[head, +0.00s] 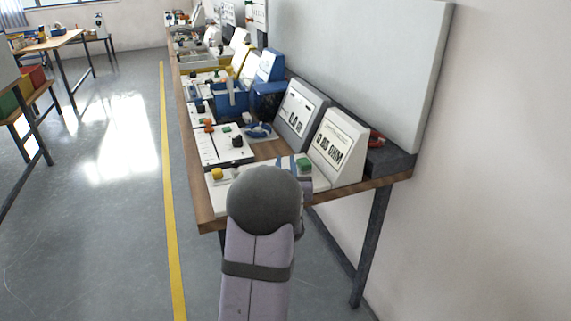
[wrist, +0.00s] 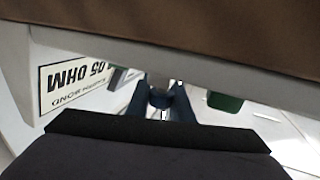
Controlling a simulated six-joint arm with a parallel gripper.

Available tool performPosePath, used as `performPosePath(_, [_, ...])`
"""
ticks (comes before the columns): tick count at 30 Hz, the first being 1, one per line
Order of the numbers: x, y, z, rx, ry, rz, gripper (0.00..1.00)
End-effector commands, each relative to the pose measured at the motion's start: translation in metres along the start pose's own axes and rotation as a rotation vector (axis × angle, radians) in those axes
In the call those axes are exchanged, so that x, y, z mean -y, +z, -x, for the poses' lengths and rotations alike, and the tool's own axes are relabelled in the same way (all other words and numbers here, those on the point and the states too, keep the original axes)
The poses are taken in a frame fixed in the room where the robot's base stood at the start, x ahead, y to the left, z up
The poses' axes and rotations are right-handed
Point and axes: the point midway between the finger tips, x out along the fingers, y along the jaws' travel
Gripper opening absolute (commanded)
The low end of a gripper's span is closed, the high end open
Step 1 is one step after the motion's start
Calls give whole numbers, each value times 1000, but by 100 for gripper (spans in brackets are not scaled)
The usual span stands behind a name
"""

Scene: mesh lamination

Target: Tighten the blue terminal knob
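My gripper (wrist: 161,108) shows in the wrist view as two dark blue fingers pointing away from me over a white panel (wrist: 285,125). A small dark blue round part (wrist: 158,97), which looks like the blue terminal knob, sits between the fingers. I cannot tell whether they touch it. In the head view my arm hides most of the gripper and the front of the near panel (head: 240,188); blue strips show left of a green knob (head: 304,163). The green knob also shows in the wrist view (wrist: 225,102), and a yellow knob (head: 217,174) is at the panel's left end.
A white meter (head: 338,146) reading 0.05 OHM stands close behind the panel; its face appears upside down in the wrist view (wrist: 75,85). The left floor is open.

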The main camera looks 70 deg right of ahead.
Motion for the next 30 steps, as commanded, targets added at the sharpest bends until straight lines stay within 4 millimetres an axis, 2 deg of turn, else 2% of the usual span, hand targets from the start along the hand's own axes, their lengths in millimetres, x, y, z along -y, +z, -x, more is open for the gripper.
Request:
performPosePath(7, [0,0,0,-1,6,1,0])
performPosePath(19, [-5,0,0,-2,130,1,0])
performPosePath(28, [-6,0,1,0,137,-1,0])
performPosePath(29, [-6,0,1,0,137,-1,23])
performPosePath(30, [-6,0,1,0,136,-1,28])
